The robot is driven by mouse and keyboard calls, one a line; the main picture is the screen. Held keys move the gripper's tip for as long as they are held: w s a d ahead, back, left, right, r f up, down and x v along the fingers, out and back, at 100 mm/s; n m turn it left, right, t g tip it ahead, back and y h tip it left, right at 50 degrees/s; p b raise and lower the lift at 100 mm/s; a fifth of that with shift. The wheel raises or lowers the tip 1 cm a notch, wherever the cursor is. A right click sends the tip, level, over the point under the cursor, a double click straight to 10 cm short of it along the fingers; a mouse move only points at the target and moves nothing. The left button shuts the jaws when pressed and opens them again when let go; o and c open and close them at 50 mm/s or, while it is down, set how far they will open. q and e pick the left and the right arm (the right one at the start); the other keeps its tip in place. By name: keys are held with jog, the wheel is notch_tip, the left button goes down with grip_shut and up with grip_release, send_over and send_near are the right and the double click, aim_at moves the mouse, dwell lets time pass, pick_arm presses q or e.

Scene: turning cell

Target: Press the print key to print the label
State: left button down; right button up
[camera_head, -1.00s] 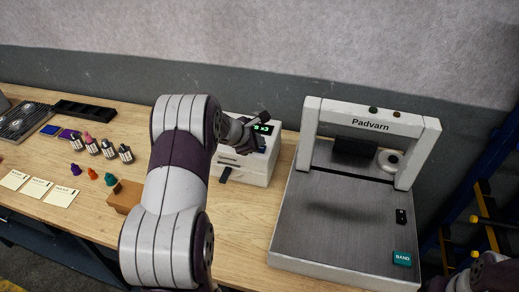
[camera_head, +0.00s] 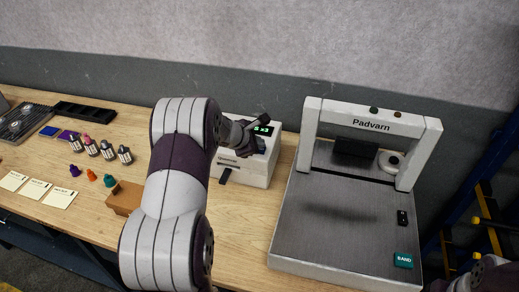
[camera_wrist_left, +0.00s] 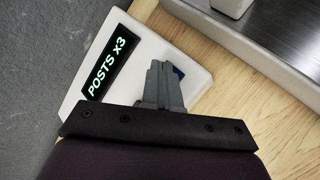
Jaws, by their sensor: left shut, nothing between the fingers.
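The label printer (camera_head: 251,168) is a white box on the bench, right of my left forearm, with a dark slot and tab on its front. Its lit green display (camera_wrist_left: 112,62) reads "POSTS x3" in the left wrist view. My left gripper (camera_head: 255,140) is shut and empty, over the printer's top. In the left wrist view its grey fingers (camera_wrist_left: 160,76) lie together over the printer's top. A small part of a blue key (camera_wrist_left: 178,72) shows beside the fingertips; the rest is hidden behind them. I cannot tell whether they touch it. My right gripper is not in view.
A large grey machine marked "Padvarn" (camera_head: 371,126), with a teal "BAND" block (camera_head: 403,260), stands to the right.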

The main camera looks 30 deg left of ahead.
pick_arm(q)
jog(key=shift+f, duration=0.2)
jog(key=shift+r, duration=0.15)
dwell(0.3)
jog(key=shift+r+p, duration=0.45)
jog(key=shift+r, duration=0.3)
notch_tip(320, 180, up, 5)
jog(key=p, duration=0.4)
dwell(0.6)
